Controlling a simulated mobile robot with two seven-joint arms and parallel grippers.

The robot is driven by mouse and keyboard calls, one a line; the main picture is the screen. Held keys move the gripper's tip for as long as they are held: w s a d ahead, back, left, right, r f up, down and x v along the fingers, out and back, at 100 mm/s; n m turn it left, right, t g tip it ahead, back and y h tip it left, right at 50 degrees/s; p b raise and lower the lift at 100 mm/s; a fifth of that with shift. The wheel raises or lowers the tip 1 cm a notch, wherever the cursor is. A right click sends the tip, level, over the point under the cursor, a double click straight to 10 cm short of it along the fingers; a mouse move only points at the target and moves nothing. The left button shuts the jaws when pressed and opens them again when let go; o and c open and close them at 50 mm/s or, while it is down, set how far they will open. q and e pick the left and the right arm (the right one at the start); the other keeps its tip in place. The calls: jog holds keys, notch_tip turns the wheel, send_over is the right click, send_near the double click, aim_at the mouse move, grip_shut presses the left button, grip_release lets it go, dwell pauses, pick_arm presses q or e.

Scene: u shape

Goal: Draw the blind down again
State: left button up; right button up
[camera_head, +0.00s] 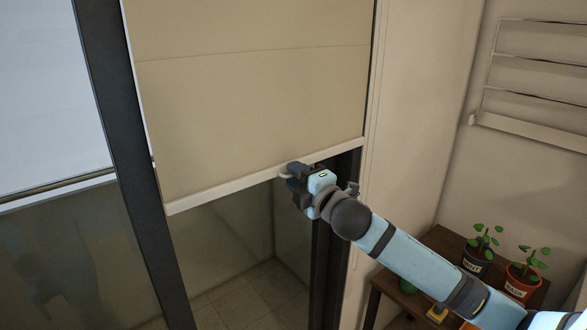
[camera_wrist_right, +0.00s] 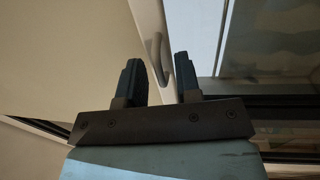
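The beige blind (camera_head: 250,90) hangs partway down the window, its white bottom rail (camera_head: 225,193) sloping across the head view. A small pale curved handle (camera_head: 285,177) sits at the rail. It also shows in the right wrist view (camera_wrist_right: 157,48), in line with the gap between the fingers and just past or level with their tips. My right gripper (camera_head: 293,174) is at the rail beside the handle. In the wrist view its two dark fingers (camera_wrist_right: 160,72) are apart, with no clear contact on the handle. My left gripper is not in view.
Dark window frame posts (camera_head: 118,130) stand left of the blind. Below the rail, bare glass shows a tiled floor (camera_head: 245,297). A wooden shelf table (camera_head: 445,240) with potted plants (camera_head: 480,258) stands at lower right, under my right arm. A wall rack (camera_head: 535,90) hangs above.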

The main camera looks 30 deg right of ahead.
jog(key=shift+w+r, duration=0.1)
jog(key=shift+w, duration=0.25)
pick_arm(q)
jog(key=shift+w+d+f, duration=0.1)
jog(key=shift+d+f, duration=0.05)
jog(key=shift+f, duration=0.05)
pick_arm(e)
jog(key=shift+w, duration=0.1)
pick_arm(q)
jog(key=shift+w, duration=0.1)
pick_arm(e)
jog(key=shift+c, duration=0.2)
grip_shut()
jog(key=shift+f, duration=0.35)
pick_arm(q)
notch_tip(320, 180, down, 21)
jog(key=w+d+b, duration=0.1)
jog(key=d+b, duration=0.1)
jog(key=b, duration=2.6)
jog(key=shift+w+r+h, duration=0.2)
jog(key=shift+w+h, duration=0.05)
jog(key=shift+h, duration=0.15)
pick_arm(e)
notch_tip(320, 180, down, 46)
